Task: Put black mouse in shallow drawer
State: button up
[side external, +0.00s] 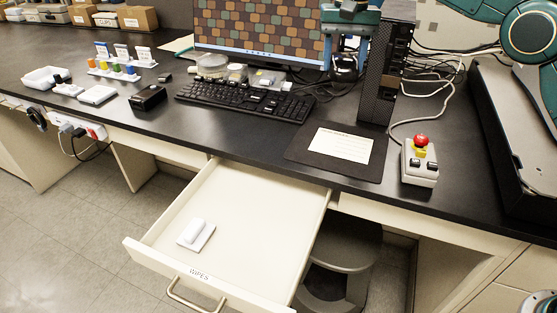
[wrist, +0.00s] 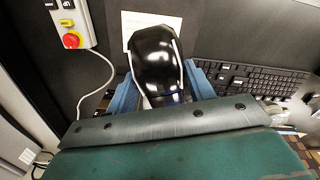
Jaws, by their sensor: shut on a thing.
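The black mouse (wrist: 158,65) is glossy and sits between the blue fingers of my gripper (wrist: 160,85) in the wrist view. In the side view my gripper (side external: 345,62) is shut on the mouse (side external: 344,68), held above the desk between the monitor and the black computer tower. The shallow drawer (side external: 235,225) is pulled open below the desk front, with a label reading WIPES on its front. A small white object on a white pad (side external: 196,233) lies inside it; the rest of the drawer floor is bare.
A dark mouse pad with a white paper (side external: 341,145) lies on the desk. A control box with a red button (side external: 420,160) stands to its right. The keyboard (side external: 245,99) and small clear containers (side external: 222,68) are left of my gripper. The tower (side external: 388,70) stands close on its right.

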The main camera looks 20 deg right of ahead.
jog(key=s+a+f+m, duration=0.1)
jog(key=s+a+f, duration=0.1)
jog(key=s+a, duration=0.35)
jog(key=s+a+f+m, duration=0.1)
jog(key=s+a+f, duration=0.1)
jog(key=a, duration=0.7)
jog(key=m, duration=0.2)
send_over(268, 261)
notch_tip(268, 261, down, 5)
notch_tip(268, 261, down, 16)
jog(key=shift+r, duration=0.25)
jog(key=shift+f, duration=2.1)
jog(key=shift+f, duration=0.2)
jog(key=o, duration=1.4)
jog(key=shift+r, duration=0.15)
